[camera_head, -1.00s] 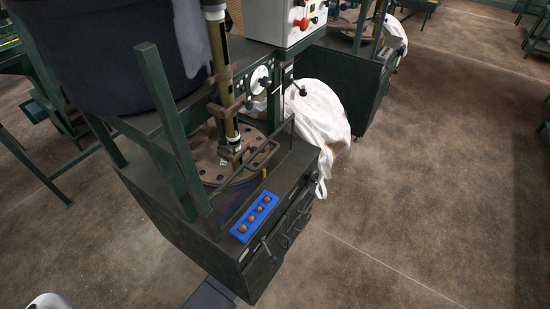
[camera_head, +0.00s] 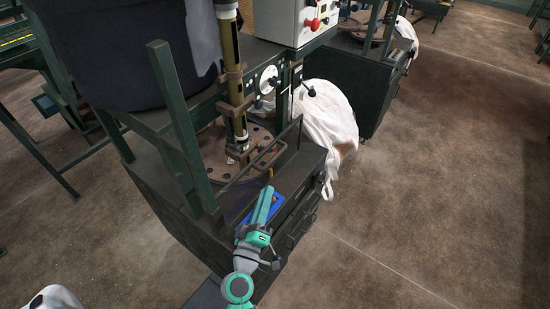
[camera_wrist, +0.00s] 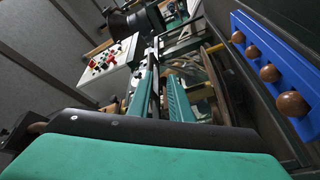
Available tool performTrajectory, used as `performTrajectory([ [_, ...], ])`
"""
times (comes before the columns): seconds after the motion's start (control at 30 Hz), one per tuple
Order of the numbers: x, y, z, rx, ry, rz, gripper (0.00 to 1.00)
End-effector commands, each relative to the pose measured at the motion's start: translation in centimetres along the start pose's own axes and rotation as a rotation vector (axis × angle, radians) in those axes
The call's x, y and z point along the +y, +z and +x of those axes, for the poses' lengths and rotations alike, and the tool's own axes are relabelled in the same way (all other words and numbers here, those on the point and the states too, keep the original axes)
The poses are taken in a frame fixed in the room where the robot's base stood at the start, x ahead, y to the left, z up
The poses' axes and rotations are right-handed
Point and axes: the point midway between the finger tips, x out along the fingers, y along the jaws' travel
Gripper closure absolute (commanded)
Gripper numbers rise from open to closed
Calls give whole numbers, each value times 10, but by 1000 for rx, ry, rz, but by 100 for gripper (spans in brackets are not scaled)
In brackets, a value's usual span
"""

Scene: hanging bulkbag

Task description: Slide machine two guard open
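A machine (camera_head: 185,225) with a dark green cabinet stands in the middle of the head view, with a round brown bolted plate (camera_head: 216,147) on top. A thin dark bar frame (camera_head: 252,164) runs along the front of the plate; it looks like the guard. My gripper (camera_head: 269,191) is near the front edge, above the blue strip (camera_head: 250,218) and apart from the bar as far as I can see. The wrist view shows the blue strip (camera_wrist: 262,62) with several brown knobs at the right.
A white bag (camera_head: 328,115) hangs to the right of the cabinet. A white control box (camera_head: 300,22) with a red button stands above, also in the wrist view (camera_wrist: 108,68). A green post (camera_head: 180,125) rises at the left. The floor at the right is clear.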

Motion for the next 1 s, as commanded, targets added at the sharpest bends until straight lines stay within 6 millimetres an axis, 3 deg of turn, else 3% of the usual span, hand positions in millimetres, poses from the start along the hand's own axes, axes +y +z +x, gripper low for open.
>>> performTrajectory([
  [0.23,17,-16,23,4,69,-39,82],
  [0.37,18,-16,36,4,71,-39,82],
  [0.8,22,-16,107,4,68,-39,82],
  [1.0,23,-16,124,4,68,-39,82],
])
